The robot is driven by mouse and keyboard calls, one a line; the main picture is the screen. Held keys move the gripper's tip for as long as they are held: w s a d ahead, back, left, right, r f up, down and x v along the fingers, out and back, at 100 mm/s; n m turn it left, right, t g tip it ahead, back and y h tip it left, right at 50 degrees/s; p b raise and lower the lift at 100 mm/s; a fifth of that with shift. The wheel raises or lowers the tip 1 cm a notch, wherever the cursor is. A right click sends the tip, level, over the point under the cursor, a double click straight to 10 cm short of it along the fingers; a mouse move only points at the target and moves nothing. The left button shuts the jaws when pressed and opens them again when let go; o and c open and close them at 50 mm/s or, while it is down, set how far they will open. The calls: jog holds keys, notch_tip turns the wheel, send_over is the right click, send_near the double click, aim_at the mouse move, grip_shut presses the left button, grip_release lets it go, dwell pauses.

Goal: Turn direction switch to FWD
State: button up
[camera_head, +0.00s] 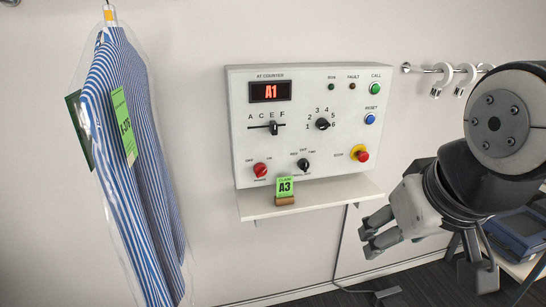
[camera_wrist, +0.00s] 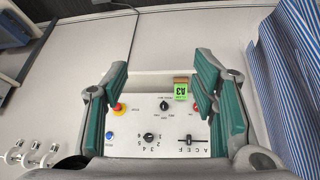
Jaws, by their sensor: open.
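The direction switch (camera_head: 303,164) is a small black knob low in the middle of the white control panel (camera_head: 350,100), with REV, OFF and FWD around it. Its exact pointing is too small to read. It also shows upside down in the wrist view (camera_wrist: 165,105), in the gap between my fingers. My gripper (camera_head: 368,233) is open and empty, below and to the right of the panel, apart from it. In the wrist view my gripper (camera_wrist: 161,84) shows its two green-padded fingers wide apart, with nothing between the pads.
A red knob (camera_head: 260,170) is left of the switch, a red stop button (camera_head: 361,155) right, a numbered dial (camera_head: 322,124) above. A shelf (camera_head: 325,199) with a green A3 tag (camera_head: 285,188) juts out below. A bagged striped shirt (camera_head: 130,150) hangs left.

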jog(key=w+d+f+n+t, duration=0.1)
jog(key=w+d+f, duration=0.15)
jog(key=w, duration=0.85)
jog(key=t+y+b, duration=0.2)
jog(key=t+y, duration=0.3)
jog(key=t, duration=0.6)
send_near(306, 168)
jog(key=x, duration=0.9)
jog(key=shift+w+b, duration=0.25)
jog(key=shift+b, duration=0.05)
jog(key=c, duration=1.2)
